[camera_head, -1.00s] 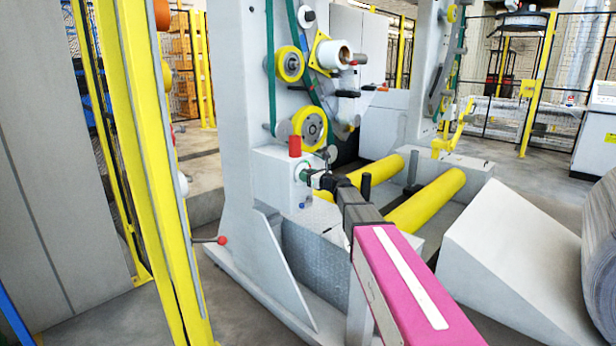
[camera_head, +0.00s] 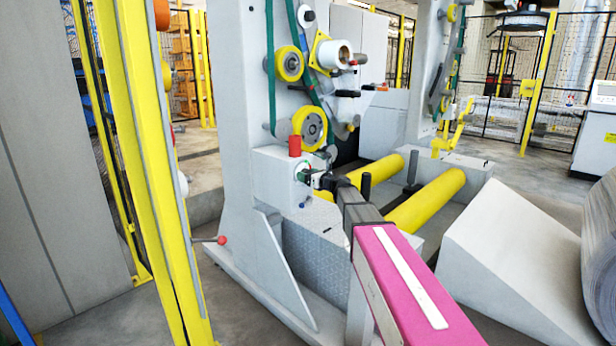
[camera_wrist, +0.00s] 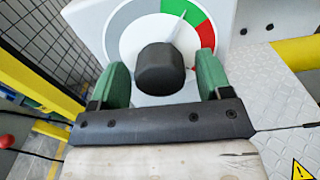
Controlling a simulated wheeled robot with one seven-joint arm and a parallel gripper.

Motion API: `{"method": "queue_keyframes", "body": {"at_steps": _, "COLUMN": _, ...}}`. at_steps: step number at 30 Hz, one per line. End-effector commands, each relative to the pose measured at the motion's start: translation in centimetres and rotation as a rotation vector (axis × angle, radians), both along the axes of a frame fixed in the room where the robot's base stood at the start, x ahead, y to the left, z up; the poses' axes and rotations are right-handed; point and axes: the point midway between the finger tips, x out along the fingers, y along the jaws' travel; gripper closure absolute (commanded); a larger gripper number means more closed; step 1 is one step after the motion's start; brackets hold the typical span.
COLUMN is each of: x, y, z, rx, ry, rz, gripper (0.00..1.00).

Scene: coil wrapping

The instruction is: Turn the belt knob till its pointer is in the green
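The black belt knob (camera_wrist: 160,68) sits at the middle of a round dial (camera_wrist: 122,32) with grey, green and red sectors in the wrist view. A thin light pointer (camera_wrist: 180,24) slants up and right from the knob, and its tip appears to lie in the green sector (camera_wrist: 172,8). My gripper (camera_wrist: 162,82) has green fingers on either side of the knob, with a small gap showing at each side, so it looks open around it. In the head view my gripper (camera_head: 305,174) is at the front of the grey box (camera_head: 270,178); the knob is hidden there.
A red button (camera_head: 295,146) stands on top of the box. Yellow rollers (camera_head: 430,198) lie to the right of my arm. A yellow post (camera_head: 150,150) and a red-tipped lever (camera_head: 221,240) are at the left. A white ramp (camera_head: 510,255) stands at the right.

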Motion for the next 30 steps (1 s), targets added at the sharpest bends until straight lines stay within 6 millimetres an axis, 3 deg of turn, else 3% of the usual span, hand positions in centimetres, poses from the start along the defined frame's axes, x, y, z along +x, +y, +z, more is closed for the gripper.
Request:
{"method": "queue_keyframes", "body": {"at_steps": 11, "x": -1.2, "y": -1.2, "z": 0.1, "rx": 0.001, "ry": -0.001, "rz": -0.002, "gripper": 0.29}}
{"method": "queue_keyframes", "body": {"at_steps": 24, "x": -6.7, "y": -6.6, "z": 0.0, "rx": 0.000, "ry": 0.000, "rz": -0.002, "gripper": 0.29}}
{"method": "queue_keyframes", "body": {"at_steps": 30, "x": -7.7, "y": -7.7, "z": 0.0, "rx": 0.000, "ry": 0.000, "rz": 0.000, "gripper": 0.29}}
